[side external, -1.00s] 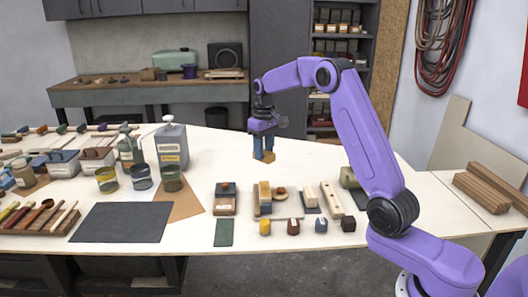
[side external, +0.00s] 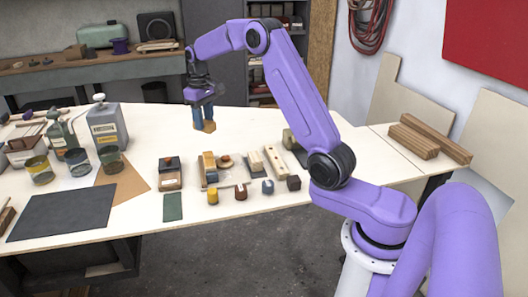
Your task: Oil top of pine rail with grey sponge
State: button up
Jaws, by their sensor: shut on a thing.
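My gripper (side external: 204,115) points down over the back middle of the white bench, its blue fingers shut on a tan-brown block. The block's lower end is at or just above the bench top; I cannot tell if they touch. Two pale wood lengths, a short one (side external: 255,163) and a longer one (side external: 275,160), lie in front and to the right of my gripper; either may be the pine rail. A small blue-grey block (side external: 267,187) sits in the front row and may be the grey sponge. My gripper is apart from all of these.
Small yellow (side external: 212,196), brown-red (side external: 240,192) and dark (side external: 293,183) blocks line the front edge. A grey jug (side external: 107,126) and cups (side external: 111,159) stand left, behind a dark mat (side external: 62,213). Brown timbers (side external: 415,141) lie at right. Bench around my gripper is clear.

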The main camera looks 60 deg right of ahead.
jog(key=s+d+f+n, duration=0.3)
jog(key=s+d+n, duration=0.6)
jog(key=s+d, duration=0.65)
jog(key=shift+w+d+f, duration=0.25)
jog(key=shift+w+f, duration=0.05)
jog(key=shift+f, duration=0.85)
jog(key=shift+w+d+f, duration=0.2)
jog(key=shift+w+f, duration=0.05)
jog(key=shift+f, duration=0.9)
jog(key=shift+w+d+f, duration=0.25)
jog(key=shift+w+f, duration=0.05)
jog(key=shift+f, duration=0.85)
jog(key=shift+s+a+f, duration=0.1)
jog(key=shift+a+f, duration=0.05)
jog(key=shift+f, duration=0.15)
jog(key=shift+s+a, duration=5.75)
jog(key=shift+w+d, duration=5.8)
jog(key=shift+d, duration=0.05)
jog(key=shift+w+d+r, duration=0.1)
jog(key=shift+w+r, duration=0.05)
jog(key=shift+r, duration=0.05)
notch_tip(320, 180, up, 8)
jog(key=shift+f, duration=0.15)
